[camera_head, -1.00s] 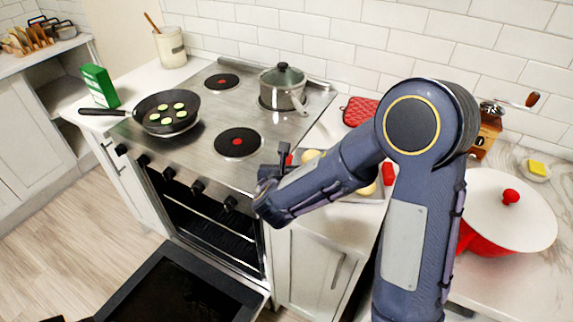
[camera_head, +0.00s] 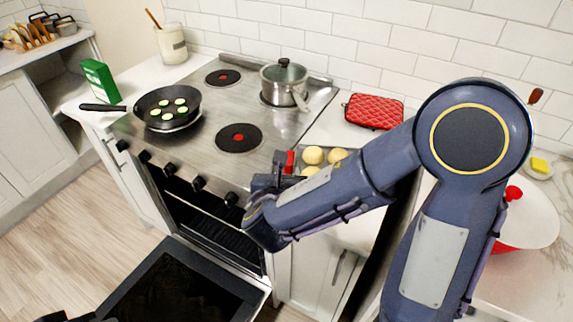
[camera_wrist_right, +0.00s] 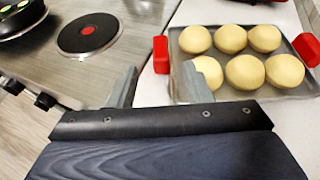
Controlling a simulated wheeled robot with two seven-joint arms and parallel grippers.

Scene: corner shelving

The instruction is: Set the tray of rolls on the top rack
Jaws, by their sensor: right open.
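The tray of rolls (camera_head: 301,152) lies on the counter right of the stove, partly hidden by my right arm in the head view. In the right wrist view the grey tray (camera_wrist_right: 297,94) holds several pale round rolls and has a red handle at each end. My right gripper (camera_wrist_right: 160,84) is open and empty, its fingers short of the left red handle (camera_wrist_right: 160,55). In the head view the right gripper (camera_head: 268,180) is beside the tray, by the stove's right edge. The oven (camera_head: 205,215) is open with racks dimly visible inside. A dark part, perhaps my left gripper, shows at the bottom left edge.
The lowered oven door (camera_head: 185,285) juts into the floor space. A black pan (camera_head: 165,108) and a steel pot (camera_head: 284,84) stand on the stove. A red quilted pad (camera_head: 374,111) lies behind the tray. A red pot with a white lid (camera_head: 530,215) is at right.

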